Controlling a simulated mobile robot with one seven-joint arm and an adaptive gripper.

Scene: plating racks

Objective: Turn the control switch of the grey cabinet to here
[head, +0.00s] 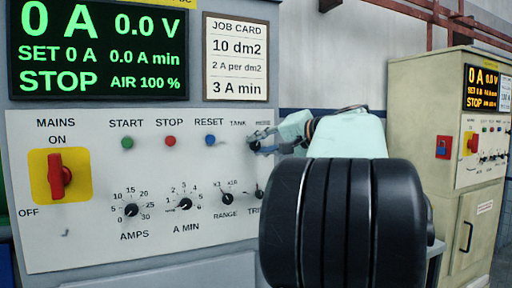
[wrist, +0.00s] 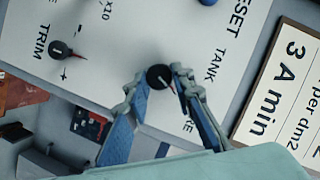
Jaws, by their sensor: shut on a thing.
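The grey cabinet (head: 140,258) fills the left of the head view. Its control switch is a small black knob at the panel's right, below the TANK label and another label. In the head view my gripper (head: 262,140) partly covers this knob. In the wrist view the control switch (wrist: 158,76) sits between my two blue-padded fingers, which are shut on it. TANK is readable beside it; the other label is partly hidden by a finger, with "RE" showing. A reddish mark shows on the knob's lower right edge, but its exact setting is hard to tell.
The red mains switch (head: 60,175), AMPS knob (head: 131,210), A MIN knob (head: 185,204) and RANGE knob (head: 228,198) share the panel. The TRIM knob (wrist: 62,51) is near my fingers. The display reads STOP. A beige cabinet (head: 440,150) stands at right.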

